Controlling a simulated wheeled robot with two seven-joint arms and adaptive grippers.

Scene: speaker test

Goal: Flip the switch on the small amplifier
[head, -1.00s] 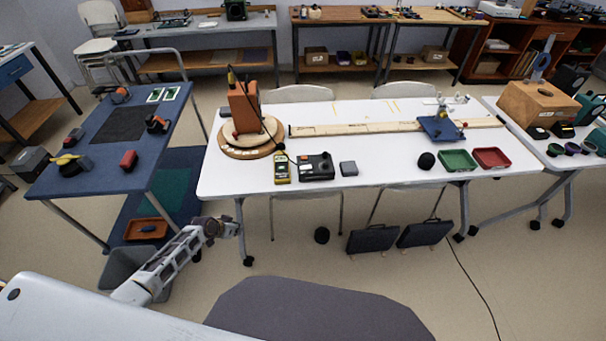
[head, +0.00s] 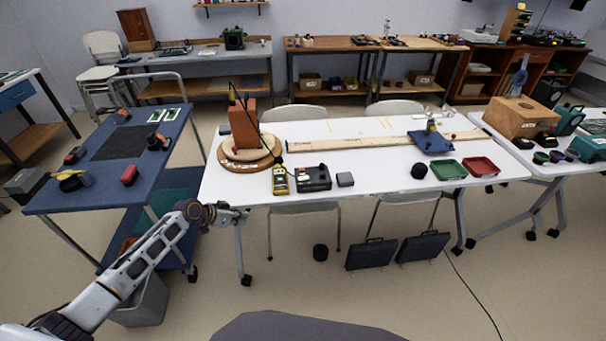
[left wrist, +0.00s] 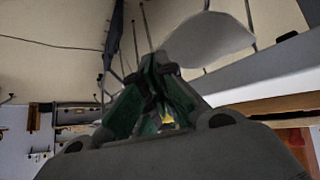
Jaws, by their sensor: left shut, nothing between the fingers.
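The small amplifier appears to be the black box (head: 313,178) with a light top panel, near the front edge of the white table (head: 370,178). Its switch is too small to make out. My left gripper (head: 240,216) is shut and empty, in front of the table's front left corner, to the left of and nearer than the amplifier. Its fingers show in the left wrist view (left wrist: 155,95), where the amplifier cannot be made out. My right gripper is not in view.
A yellow meter (head: 280,180) stands just left of the amplifier and a small grey box (head: 345,179) just right. An orange speaker (head: 243,128) with a cable stands on a round wooden turntable (head: 234,163) behind. A blue cart (head: 90,180) stands left.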

